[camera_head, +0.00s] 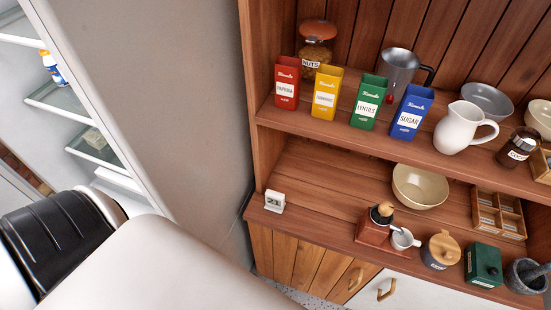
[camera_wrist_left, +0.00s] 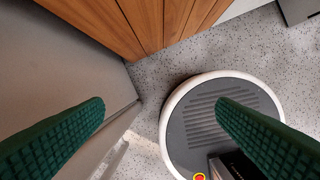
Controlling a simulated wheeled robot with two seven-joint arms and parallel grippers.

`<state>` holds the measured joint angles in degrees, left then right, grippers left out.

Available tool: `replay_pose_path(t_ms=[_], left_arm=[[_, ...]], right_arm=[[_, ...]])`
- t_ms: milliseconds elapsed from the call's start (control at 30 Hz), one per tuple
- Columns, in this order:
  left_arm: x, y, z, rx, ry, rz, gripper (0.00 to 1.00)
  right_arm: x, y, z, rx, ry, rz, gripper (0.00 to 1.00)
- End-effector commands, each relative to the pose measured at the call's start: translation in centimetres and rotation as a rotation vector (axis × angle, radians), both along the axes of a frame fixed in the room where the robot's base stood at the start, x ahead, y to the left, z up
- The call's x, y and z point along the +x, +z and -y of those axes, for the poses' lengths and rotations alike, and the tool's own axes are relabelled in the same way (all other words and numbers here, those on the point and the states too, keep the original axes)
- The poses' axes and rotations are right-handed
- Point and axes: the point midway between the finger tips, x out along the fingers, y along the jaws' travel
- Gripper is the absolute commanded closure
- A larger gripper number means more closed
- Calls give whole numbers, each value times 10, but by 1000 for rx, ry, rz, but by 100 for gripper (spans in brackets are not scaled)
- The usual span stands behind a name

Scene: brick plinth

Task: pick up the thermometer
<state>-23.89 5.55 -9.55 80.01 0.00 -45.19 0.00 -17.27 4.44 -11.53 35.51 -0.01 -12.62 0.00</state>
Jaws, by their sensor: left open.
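The thermometer is a small white digital block with a dark number on its face (camera_head: 274,201). It stands upright on the left end of the wooden counter (camera_head: 320,185) in the head view. My left gripper (camera_wrist_left: 160,104) shows in the left wrist view as two green ridged fingers, wide apart with nothing between them. It points down at the floor, and the thermometer is not in that view. In the head view my arm fills the lower left, and its gripper is hidden. My right gripper is in neither view.
A red coffee grinder (camera_head: 374,230) stands right of the thermometer, with a beige bowl (camera_head: 420,187) behind. The upper shelf (camera_head: 330,125) with several tins overhangs the counter. Bare counter separates thermometer and grinder. Wooden cabinet doors (camera_wrist_left: 165,22) show above speckled floor.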

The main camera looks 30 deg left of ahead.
Motion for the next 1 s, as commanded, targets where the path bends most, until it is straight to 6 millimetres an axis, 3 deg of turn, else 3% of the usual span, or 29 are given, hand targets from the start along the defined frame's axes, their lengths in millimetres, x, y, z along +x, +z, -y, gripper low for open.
replay_pose_path(t_ms=[33, 200, 400, 867, 1000], left_arm=[[14, 33, 2, -2, 3, 20, 20], [41, 128, 6, -6, 10, 55, 20], [49, 205, 6, -8, 15, 81, 20], [51, 327, -4, -1, 54, 142, 20], [82, 327, -21, 20, 138, 170, 20]], right_arm=[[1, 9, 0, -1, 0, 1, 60], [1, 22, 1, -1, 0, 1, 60], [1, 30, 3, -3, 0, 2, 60], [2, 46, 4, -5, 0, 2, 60], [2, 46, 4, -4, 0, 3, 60]])
